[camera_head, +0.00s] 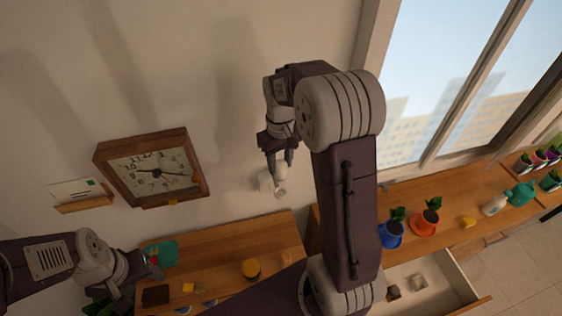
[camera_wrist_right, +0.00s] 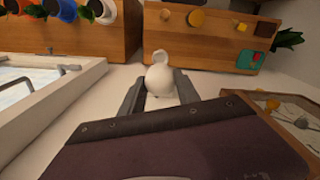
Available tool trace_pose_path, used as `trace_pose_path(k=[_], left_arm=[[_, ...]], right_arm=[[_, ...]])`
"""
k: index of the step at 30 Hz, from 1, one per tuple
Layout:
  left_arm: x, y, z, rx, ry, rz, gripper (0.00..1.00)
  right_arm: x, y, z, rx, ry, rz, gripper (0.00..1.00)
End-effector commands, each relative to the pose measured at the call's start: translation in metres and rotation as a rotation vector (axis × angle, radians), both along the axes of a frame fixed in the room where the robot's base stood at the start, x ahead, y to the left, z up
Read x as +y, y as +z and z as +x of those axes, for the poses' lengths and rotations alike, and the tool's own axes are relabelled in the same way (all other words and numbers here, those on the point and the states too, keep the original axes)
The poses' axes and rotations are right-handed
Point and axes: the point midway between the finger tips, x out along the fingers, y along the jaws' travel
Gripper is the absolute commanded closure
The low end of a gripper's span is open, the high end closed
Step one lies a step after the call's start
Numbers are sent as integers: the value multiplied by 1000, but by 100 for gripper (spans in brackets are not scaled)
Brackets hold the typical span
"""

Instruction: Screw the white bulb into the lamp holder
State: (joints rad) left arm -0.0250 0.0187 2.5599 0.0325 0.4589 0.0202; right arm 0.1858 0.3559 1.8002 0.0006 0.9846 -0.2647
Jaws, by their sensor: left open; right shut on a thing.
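My right gripper (camera_head: 278,163) is up by the wall and shut on the white bulb (camera_head: 282,172). The wrist view shows the round bulb (camera_wrist_right: 160,80) between the two fingers. The white lamp holder (camera_head: 266,182) is on the wall right beside the bulb, with a ring-shaped end. In the wrist view the holder (camera_wrist_right: 159,57) shows just beyond the bulb. The two overlap there, and I cannot tell whether the bulb sits in it. My left gripper (camera_head: 149,270) is open at the lower left, above the wooden surface near a teal item, and partly hard to make out.
A framed clock (camera_head: 155,170) hangs on the wall, left of the right gripper. At the right are potted plants (camera_head: 425,220), an open drawer (camera_head: 440,280) and a window (camera_head: 450,80).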

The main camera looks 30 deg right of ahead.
Motion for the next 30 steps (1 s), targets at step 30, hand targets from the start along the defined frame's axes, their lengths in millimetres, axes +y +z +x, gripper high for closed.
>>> trace_pose_path(k=[30], left_arm=[[0, -40, 0, 0, 0, 0, 40]], right_arm=[[0, -56, 0, 0, 0, 0, 100]])
